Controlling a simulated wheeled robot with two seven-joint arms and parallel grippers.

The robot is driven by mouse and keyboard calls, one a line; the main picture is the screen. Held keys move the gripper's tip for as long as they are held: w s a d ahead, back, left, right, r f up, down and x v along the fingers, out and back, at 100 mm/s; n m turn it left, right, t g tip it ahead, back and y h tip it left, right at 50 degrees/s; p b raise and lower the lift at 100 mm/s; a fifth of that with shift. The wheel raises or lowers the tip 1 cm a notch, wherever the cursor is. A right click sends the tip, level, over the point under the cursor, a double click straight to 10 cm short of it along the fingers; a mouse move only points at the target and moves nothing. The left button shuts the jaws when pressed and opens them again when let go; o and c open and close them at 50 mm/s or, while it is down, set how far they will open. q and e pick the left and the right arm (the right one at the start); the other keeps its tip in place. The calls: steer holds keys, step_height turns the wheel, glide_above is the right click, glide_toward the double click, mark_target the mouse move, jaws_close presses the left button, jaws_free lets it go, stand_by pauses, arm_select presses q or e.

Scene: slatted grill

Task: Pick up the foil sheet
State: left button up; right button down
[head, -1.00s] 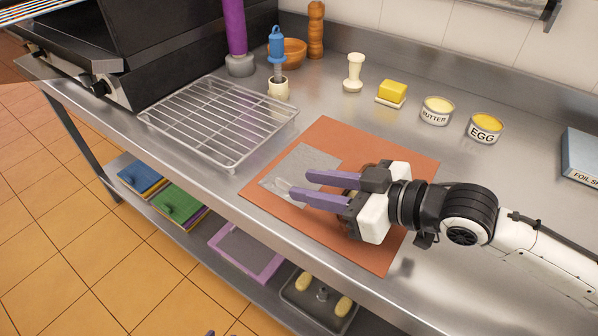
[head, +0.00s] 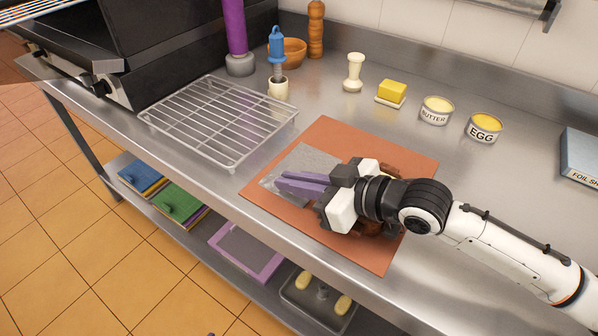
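The foil sheet (head: 308,159) is a thin grey square lying on the orange-brown mat (head: 326,128) on the steel counter. Part of it is hidden by my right gripper (head: 281,180), whose purple fingers reach in from the right and lie over the sheet in the picture. The fingertips appear close together near the sheet's left corner. I cannot tell whether they are fully shut, or whether foil is between them. The sheet looks flat where it shows. My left gripper is not clearly in view.
A wire rack (head: 218,118) stands left of the mat, beside the black grill (head: 190,55). Butter (head: 437,110) and egg (head: 484,127) tins stand behind the mat. A brown thing (head: 400,164), mostly hidden by my gripper, lies on the mat. A blue foil box (head: 582,150) is at right.

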step_height(320, 180, up, 10)
stand_by(0.7)
steer(key=shift+r, duration=0.1)
steer(key=shift+s+r+p, duration=0.1)
steer(key=shift+r+p, duration=1.7)
steer(key=shift+r, duration=0.55)
